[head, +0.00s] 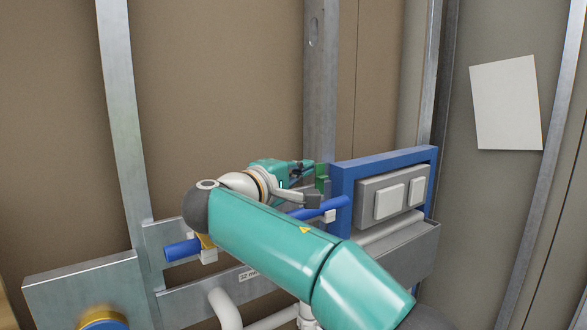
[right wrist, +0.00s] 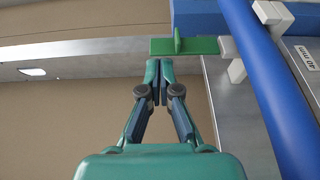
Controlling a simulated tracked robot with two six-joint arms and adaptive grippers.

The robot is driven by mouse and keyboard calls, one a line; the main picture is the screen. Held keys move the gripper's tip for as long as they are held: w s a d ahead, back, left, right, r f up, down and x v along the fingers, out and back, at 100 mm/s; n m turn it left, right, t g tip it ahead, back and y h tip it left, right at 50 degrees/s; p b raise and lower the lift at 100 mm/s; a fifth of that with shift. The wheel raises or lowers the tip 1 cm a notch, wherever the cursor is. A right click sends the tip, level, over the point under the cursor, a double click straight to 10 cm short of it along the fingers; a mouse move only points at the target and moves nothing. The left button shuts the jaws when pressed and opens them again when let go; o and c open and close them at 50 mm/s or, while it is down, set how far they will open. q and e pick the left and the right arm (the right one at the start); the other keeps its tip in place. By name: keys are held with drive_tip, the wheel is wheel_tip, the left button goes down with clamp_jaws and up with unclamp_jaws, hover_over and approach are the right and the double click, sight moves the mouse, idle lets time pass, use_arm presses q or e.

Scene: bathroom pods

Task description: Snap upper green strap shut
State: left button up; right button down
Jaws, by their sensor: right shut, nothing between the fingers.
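The green strap (head: 322,172) stands at the left edge of the blue frame (head: 345,185), partly hidden by my arm and gripper. In the right wrist view the strap (right wrist: 200,46) is a flat green bar with a raised tab, beside a white clip (right wrist: 232,60) near the blue pipe (right wrist: 268,75). My right gripper (head: 308,165) is shut and empty, its tips at the strap. In the right wrist view the fingertips (right wrist: 159,72) lie just below the strap's left part; I cannot tell if they touch it. My left gripper is out of view.
The blue frame holds a grey panel with two white buttons (head: 390,202). A blue pipe (head: 182,250) runs behind my arm in white clips. Metal studs (head: 320,90) and a rail stand close around. A white sheet (head: 506,103) hangs at right. The brown wall above is clear.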

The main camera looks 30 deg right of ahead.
drive_tip(key=shift+s, duration=0.15)
idle(0.4)
drive_tip(key=shift+s+m+b, duration=0.1)
drive_tip(key=shift+m+b, duration=0.3)
drive_tip(key=shift+b, duration=0.2)
